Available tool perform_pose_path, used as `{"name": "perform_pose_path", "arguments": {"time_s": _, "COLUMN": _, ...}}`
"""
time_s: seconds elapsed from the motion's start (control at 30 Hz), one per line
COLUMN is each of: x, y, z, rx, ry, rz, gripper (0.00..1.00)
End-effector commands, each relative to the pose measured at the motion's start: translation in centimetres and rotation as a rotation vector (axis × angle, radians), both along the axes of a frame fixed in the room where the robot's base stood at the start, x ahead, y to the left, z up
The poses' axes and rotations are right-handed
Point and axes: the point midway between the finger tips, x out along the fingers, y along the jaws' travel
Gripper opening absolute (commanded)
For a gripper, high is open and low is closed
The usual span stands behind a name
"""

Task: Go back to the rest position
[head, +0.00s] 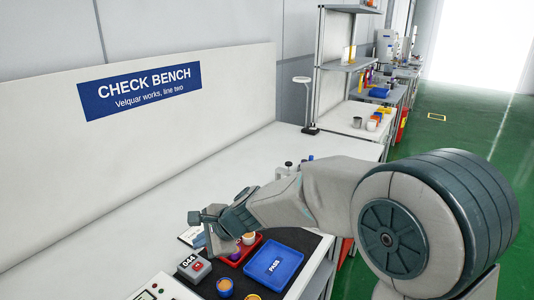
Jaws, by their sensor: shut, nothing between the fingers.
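My gripper (208,216) shows in the head view at the end of my arm, which reaches in from the right over the bench.
A blue tray marked PASS (273,265) lies on a dark mat. Small orange-rimmed pots (225,287) stand nearby. A control panel (160,289) is at the lower left. The white bench (130,225) is clear at left. A lamp (307,105) and shelves stand behind.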

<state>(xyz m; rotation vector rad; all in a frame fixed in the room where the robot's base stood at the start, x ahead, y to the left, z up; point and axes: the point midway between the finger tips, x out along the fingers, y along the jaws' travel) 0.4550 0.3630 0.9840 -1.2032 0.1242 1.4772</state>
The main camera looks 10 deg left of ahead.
Motion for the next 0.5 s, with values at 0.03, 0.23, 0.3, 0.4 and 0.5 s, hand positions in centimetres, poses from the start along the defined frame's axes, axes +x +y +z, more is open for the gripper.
{"name": "perform_pose_path", "arguments": {"time_s": 0.03, "x": -0.1, "y": -1.4, "z": 0.6, "rx": -0.026, "ry": -0.035, "rz": 0.022, "gripper": 0.00}}
{"name": "perform_pose_path", "arguments": {"time_s": 0.23, "x": -2.0, "y": -9.8, "z": 2.5, "rx": -0.223, "ry": -0.225, "rz": 0.211, "gripper": 0.00}}
{"name": "perform_pose_path", "arguments": {"time_s": 0.3, "x": -3.1, "y": -13.1, "z": 3.0, "rx": -0.307, "ry": -0.281, "rz": 0.287, "gripper": 0.00}}
{"name": "perform_pose_path", "arguments": {"time_s": 0.4, "x": -4.9, "y": -17.8, "z": 3.4, "rx": -0.427, "ry": -0.344, "rz": 0.389, "gripper": 0.00}}
{"name": "perform_pose_path", "arguments": {"time_s": 0.5, "x": -7.0, "y": -22.4, "z": 3.7, "rx": -0.548, "ry": -0.386, "rz": 0.491, "gripper": 0.00}}
